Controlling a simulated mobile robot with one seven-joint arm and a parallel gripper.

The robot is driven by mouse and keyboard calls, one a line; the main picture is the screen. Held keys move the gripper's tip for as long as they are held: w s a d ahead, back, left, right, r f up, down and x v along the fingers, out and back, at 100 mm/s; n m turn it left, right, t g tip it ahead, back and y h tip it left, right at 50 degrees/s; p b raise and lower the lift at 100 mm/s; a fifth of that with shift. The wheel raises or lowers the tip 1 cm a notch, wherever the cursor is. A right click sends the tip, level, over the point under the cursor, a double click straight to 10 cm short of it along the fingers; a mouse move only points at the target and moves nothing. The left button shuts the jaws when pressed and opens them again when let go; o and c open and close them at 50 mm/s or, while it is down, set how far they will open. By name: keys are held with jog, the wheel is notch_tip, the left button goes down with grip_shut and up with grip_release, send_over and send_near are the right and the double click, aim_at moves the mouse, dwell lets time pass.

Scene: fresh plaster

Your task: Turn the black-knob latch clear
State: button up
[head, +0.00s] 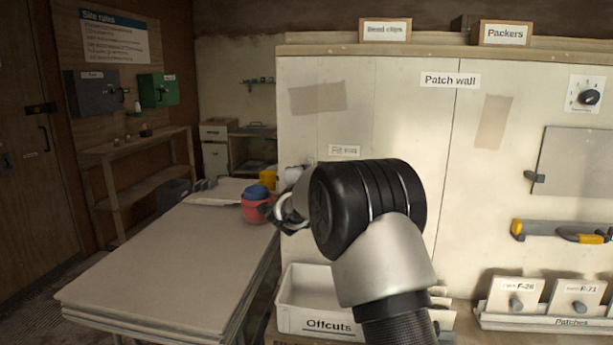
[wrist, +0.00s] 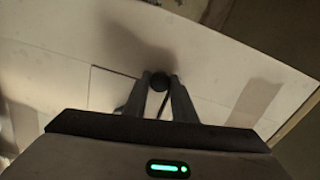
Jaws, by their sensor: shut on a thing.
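In the wrist view my gripper (wrist: 159,88) has its two dark fingers on either side of a round black knob (wrist: 159,82), closed on it. The knob stands against the pale wall. A thin dark line with a corner, like a panel edge, shows just left of the fingers. The fingers hide the rest of the latch, so its angle cannot be told.
An offcuts box (head: 305,322) stands below my arm. A table (head: 160,265) with a red pot (head: 256,208) lies left. On the right are a black dial (head: 589,97), a grey panel (head: 580,165), a yellow-ended tool (head: 560,232) and a patches rack (head: 540,322).

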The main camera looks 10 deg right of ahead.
jog(key=shift+f+n, duration=0.1)
jog(key=shift+n, duration=0.4)
jog(key=o, duration=1)
jog(key=shift+o, duration=0.2)
jog(key=p+v, duration=0.1)
jog(key=v, duration=1.6)
jog(key=shift+s, duration=0.25)
